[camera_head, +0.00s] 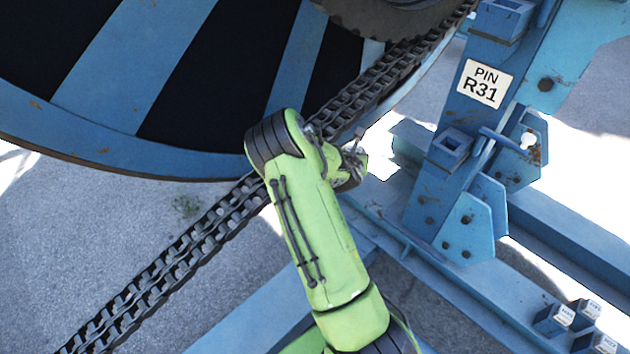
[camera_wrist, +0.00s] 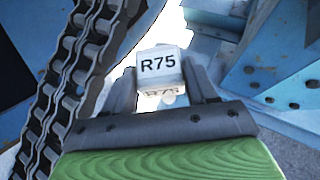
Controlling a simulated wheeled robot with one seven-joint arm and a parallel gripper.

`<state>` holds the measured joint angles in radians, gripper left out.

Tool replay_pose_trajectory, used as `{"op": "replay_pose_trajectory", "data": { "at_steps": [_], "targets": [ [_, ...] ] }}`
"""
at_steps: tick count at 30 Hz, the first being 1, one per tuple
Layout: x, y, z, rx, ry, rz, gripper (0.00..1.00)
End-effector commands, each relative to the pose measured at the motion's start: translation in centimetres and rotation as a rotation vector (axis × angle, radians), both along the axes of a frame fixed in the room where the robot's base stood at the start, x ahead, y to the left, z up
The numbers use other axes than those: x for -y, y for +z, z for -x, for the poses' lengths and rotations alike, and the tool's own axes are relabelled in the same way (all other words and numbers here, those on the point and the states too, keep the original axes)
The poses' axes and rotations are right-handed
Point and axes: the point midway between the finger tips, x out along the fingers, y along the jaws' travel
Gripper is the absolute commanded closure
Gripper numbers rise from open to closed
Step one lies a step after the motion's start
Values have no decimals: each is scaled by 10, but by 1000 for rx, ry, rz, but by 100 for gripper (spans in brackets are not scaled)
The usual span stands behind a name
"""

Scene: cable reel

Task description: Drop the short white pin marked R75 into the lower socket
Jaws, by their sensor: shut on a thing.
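The white pin marked R75 (camera_wrist: 158,66) sits between the jaws of my gripper (camera_wrist: 166,84) in the wrist view, its label facing the camera. My gripper is shut on it. In the head view my gripper (camera_head: 354,164) is partly hidden behind my green arm, and the pin cannot be made out clearly. The lower socket (camera_head: 452,143) is a square blue box with a dark opening on the blue post, to the right of my gripper and apart from it. I cannot pick out the socket for certain in the wrist view.
The post (camera_head: 470,110) carries a plate reading PIN R31 (camera_head: 486,83) and an upper socket (camera_head: 503,18). A black chain (camera_head: 200,235) runs diagonally behind my arm, beside the large blue reel (camera_head: 120,150).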

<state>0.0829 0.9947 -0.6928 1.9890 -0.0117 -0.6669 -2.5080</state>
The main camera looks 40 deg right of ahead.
Motion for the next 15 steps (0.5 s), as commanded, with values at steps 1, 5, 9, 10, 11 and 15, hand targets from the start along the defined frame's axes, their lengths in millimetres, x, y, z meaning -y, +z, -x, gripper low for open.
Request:
{"op": "replay_pose_trajectory", "data": {
  "at_steps": [1,5,9,10,11,15],
  "targets": [
    [20,28,7,10,-44,6,93],
    [64,73,28,12,-152,13,93],
    [107,123,58,14,-265,18,93],
    [116,133,65,16,-288,19,93],
    [124,144,72,15,-311,19,93],
    [159,194,109,20,-418,22,93]
  ]
}}
